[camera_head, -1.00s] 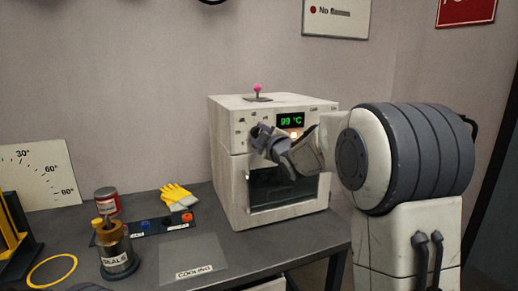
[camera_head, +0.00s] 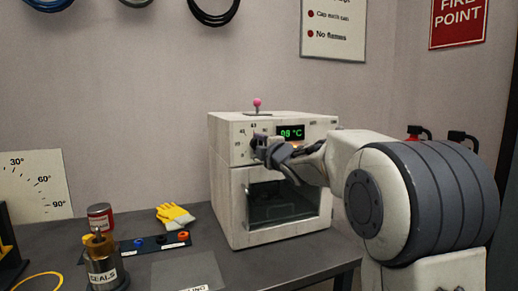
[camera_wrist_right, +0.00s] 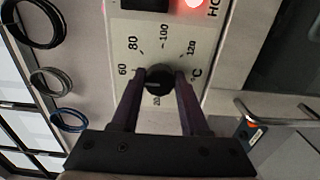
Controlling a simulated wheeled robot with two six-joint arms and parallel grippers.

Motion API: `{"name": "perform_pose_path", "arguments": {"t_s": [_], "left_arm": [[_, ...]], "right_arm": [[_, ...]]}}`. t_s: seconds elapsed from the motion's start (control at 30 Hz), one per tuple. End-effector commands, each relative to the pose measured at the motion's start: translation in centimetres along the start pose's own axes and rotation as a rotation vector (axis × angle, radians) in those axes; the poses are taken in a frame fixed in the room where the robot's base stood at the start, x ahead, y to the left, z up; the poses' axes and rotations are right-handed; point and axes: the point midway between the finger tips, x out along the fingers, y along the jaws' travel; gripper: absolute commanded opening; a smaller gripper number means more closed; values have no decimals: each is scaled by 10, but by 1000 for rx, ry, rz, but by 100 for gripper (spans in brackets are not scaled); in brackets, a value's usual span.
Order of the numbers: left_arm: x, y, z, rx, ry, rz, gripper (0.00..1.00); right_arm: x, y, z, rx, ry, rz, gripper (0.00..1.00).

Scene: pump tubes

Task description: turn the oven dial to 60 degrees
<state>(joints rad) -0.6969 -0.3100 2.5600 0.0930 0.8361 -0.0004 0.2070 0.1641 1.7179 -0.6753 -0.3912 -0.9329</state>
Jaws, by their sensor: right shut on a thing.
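The white oven (camera_head: 226,195) stands on the dark table, with a green display (camera_head: 290,132) that reads about 98 °C, the last digit being hard to read. The black round dial (camera_wrist_right: 158,78) is in the middle of the right wrist view. A printed scale with 60, 80, 100 and 120 surrounds it; the pointer is not clear. My right gripper (camera_wrist_right: 158,88) is shut on the dial, one finger on each side. In the head view my right gripper (camera_head: 260,147) is at the oven's upper front and hides the dial. My left gripper is not in view.
A pink-knobbed lever (camera_head: 257,103) stands on the oven top. Yellow gloves (camera_head: 174,215), a red-labelled can (camera_head: 100,217), a seals jar (camera_head: 106,265) and a strip with coloured rings (camera_head: 150,243) are on the table at left. An angle board (camera_head: 38,190) leans at the wall.

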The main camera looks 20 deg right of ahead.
Motion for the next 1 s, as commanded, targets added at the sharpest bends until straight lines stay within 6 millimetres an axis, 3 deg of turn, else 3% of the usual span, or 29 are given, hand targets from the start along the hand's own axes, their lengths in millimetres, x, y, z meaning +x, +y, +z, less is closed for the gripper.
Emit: {"name": "perform_pose_path", "arguments": {"t_s": [0.3, 0.33, 0.4, 0.77, 1.0], "left_arm": [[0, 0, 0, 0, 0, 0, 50], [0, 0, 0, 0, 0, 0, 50], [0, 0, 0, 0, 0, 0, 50], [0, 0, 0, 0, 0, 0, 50], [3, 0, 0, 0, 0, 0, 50]], "right_arm": [[0, -1, -1, -1, 1, -3, 0], [0, -1, -1, -1, 1, -3, 52], [0, -1, -1, -1, 1, -2, 74], [-3, 0, 0, -1, 0, 0, 74], [-41, 1, 1, -2, -1, 1, 74]]}}
